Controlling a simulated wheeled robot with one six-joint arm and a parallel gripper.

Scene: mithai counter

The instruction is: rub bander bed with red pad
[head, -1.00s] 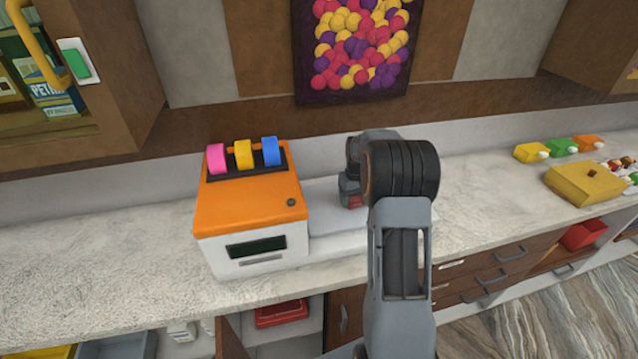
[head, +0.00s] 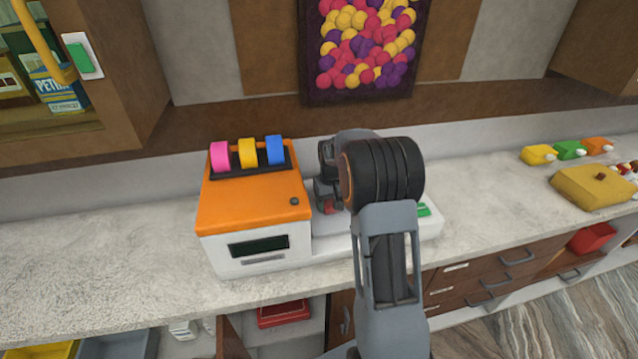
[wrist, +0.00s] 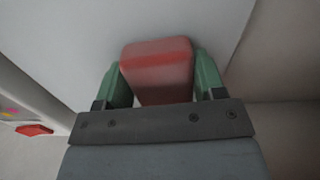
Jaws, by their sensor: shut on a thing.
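The bander (head: 252,215) stands on the counter with an orange top, a white front and pink, yellow and blue rolls. Its low white bed (head: 335,243) reaches out to the right, partly hidden by my arm. My gripper (head: 326,200) is over the bed, close to the bander's right side. In the wrist view, the green fingers of my gripper (wrist: 158,78) are shut on the red pad (wrist: 157,66). The pale bed (wrist: 85,40) lies beyond the pad; I cannot tell whether they touch. A little of the red pad (head: 330,208) shows in the head view.
A green patch (head: 424,210) shows at the bed's right end. Yellow, green and orange items (head: 568,150) and a yellow box (head: 592,187) stand farther right. The counter left of the bander (head: 100,245) is clear. A wall cabinet (head: 130,80) hangs at upper left.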

